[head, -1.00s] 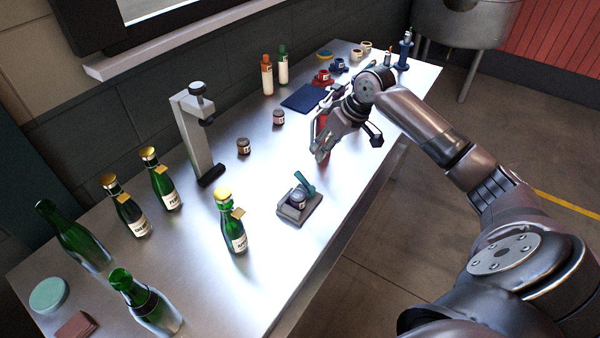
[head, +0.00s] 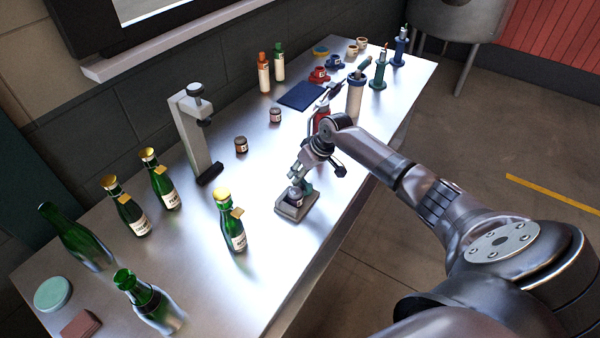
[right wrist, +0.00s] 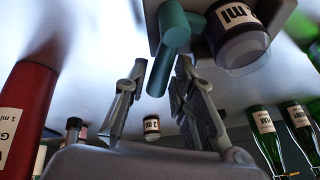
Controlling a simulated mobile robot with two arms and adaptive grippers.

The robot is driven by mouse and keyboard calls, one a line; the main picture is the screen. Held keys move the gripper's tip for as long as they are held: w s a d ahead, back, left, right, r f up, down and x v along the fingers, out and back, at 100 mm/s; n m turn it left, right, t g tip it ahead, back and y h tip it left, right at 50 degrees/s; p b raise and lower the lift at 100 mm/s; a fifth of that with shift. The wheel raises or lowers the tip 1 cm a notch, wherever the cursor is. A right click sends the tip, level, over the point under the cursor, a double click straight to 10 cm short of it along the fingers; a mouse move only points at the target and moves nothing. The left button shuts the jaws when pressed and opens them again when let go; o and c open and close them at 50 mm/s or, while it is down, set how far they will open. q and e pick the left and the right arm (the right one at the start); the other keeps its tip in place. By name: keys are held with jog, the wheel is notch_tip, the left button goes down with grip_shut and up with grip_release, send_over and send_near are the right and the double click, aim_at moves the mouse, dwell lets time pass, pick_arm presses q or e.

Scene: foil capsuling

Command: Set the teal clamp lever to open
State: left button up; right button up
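The teal clamp lever (right wrist: 168,52) juts from the grey clamp base (head: 291,213) in the right wrist view. In the head view it is mostly hidden by my right gripper. A small labelled jar (right wrist: 241,38) sits on the base beside the lever; it also shows in the head view (head: 295,196). My right gripper (right wrist: 160,72) is open, with one finger on each side of the lever and a gap still showing on the left. Whether the right finger touches the lever I cannot tell. My left gripper is not in view.
A red bottle (right wrist: 24,108) stands close to my right gripper. A green bottle (head: 231,225) stands left of the clamp, and a grey press stand (head: 196,140) is behind it. Small jars (head: 241,145) stand farther back. The table's front edge is close to the clamp.

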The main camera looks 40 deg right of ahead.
grip_shut()
dwell(0.6)
